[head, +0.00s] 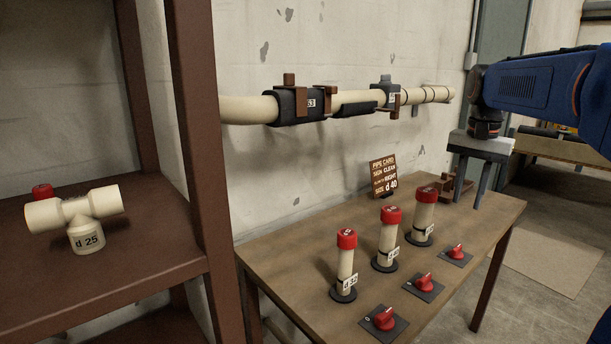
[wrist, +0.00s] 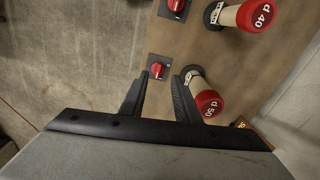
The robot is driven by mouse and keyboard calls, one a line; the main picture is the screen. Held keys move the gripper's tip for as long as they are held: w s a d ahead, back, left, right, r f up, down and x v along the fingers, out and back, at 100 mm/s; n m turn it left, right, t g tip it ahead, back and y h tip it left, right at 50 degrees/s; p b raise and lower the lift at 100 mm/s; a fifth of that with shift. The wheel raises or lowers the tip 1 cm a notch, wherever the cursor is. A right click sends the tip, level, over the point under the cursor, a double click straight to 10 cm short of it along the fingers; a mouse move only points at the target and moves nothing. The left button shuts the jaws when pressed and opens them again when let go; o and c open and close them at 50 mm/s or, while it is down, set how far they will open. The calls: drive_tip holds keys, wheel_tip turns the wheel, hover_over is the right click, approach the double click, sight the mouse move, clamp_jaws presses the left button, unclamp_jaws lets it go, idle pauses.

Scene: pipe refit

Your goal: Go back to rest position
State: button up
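My gripper (head: 466,194) hangs with its fingers pointing down at the right end of the brown table (head: 290,238) in the head view. In the wrist view my gripper (wrist: 158,92) shows two dark fingers apart with nothing between them. A red knob on a dark plate (wrist: 157,69) shows just beyond the fingertips. A capped pipe piece marked d 50 (wrist: 207,103) shows just right of the right finger; I cannot tell how far below it is.
Three red-capped pipe pieces (head: 389,236) stand upright on the table beside three red knobs (head: 424,282). A sign card (head: 383,178) stands behind them. A cream pipe (head: 250,109) runs along the wall. A brown shelf (head: 150,252) at left holds a d 25 tee (head: 75,212).

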drive_tip(key=s+a+f+n+t, duration=0.2)
drive_tip(key=s+a+f+n, duration=0.2)
drive_tip(key=s+f, duration=0.5)
drive_tip(key=s+a+f+n+t, duration=0.2)
drive_tip(key=s+a+f+n, duration=0.3)
drive_tip(key=s, duration=1.2)
drive_tip(key=a+f, duration=0.3)
drive_tip(key=f, duration=0.2)
drive_tip(key=shift+a, duration=0.2)
drive_tip(key=shift+s, duration=0.1)
